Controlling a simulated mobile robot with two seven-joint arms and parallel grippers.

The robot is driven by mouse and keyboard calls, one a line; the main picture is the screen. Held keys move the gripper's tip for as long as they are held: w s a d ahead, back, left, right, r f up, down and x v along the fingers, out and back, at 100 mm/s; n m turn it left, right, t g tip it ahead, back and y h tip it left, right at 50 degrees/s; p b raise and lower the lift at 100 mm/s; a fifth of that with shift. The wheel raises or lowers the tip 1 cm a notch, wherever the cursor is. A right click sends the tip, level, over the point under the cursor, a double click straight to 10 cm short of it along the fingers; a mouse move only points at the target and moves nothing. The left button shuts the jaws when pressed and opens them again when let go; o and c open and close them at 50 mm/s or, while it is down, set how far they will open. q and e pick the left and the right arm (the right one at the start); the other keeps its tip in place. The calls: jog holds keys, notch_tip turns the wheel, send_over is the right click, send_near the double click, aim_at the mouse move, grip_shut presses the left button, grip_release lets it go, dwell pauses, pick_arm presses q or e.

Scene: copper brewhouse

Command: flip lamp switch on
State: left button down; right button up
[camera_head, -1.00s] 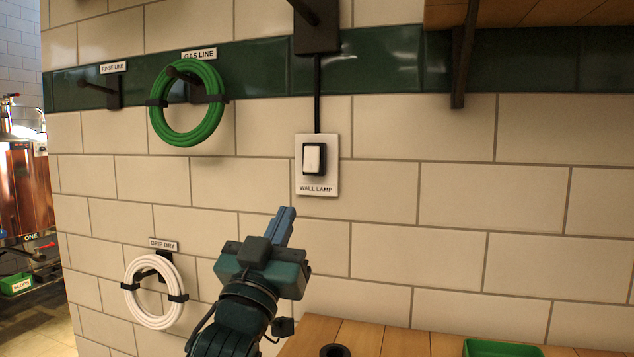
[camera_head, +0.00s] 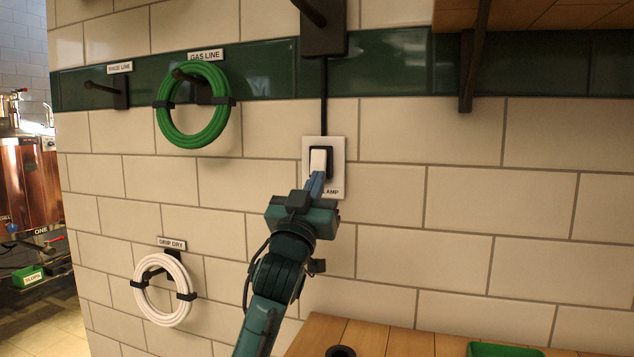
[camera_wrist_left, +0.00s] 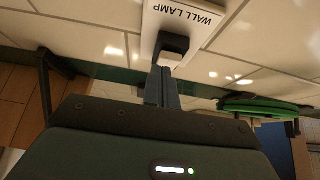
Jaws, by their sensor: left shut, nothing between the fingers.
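The lamp switch (camera_head: 319,160) is a white rocker in a black frame on a pale wall plate (camera_head: 338,150) labelled "WALL LAMP". My left gripper (camera_head: 316,180) is shut and empty, its fingertips at the lower part of the rocker. In the left wrist view the shut fingers (camera_wrist_left: 162,85) reach to the dark-framed switch (camera_wrist_left: 172,47) on the plate (camera_wrist_left: 155,28). I cannot tell whether they touch it. The fingers hide the lower edge of the switch and part of the label. My right gripper is not in view.
A green hose coil (camera_head: 163,118) hangs left of the plate, and a white coil (camera_head: 141,292) hangs lower left. A bracketed wooden shelf (camera_head: 560,18) is at the upper right. A wooden bench (camera_head: 400,342) with a green tray (camera_head: 500,349) is below.

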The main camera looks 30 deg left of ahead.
pick_arm(q)
jog(key=shift+w+f, duration=0.1)
jog(key=shift+w, duration=0.2)
jog(key=b, duration=0.1)
jog(key=w+t+b, duration=0.1)
jog(key=b, duration=0.1)
jog(key=shift+w+a+f, duration=0.1)
jog(key=shift+a+f, duration=0.1)
jog(key=shift+f, duration=0.15)
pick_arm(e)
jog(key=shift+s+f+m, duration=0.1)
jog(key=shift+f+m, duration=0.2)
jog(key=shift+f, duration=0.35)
pick_arm(q)
jog(key=shift+f+t, duration=0.1)
jog(key=shift+t, duration=0.2)
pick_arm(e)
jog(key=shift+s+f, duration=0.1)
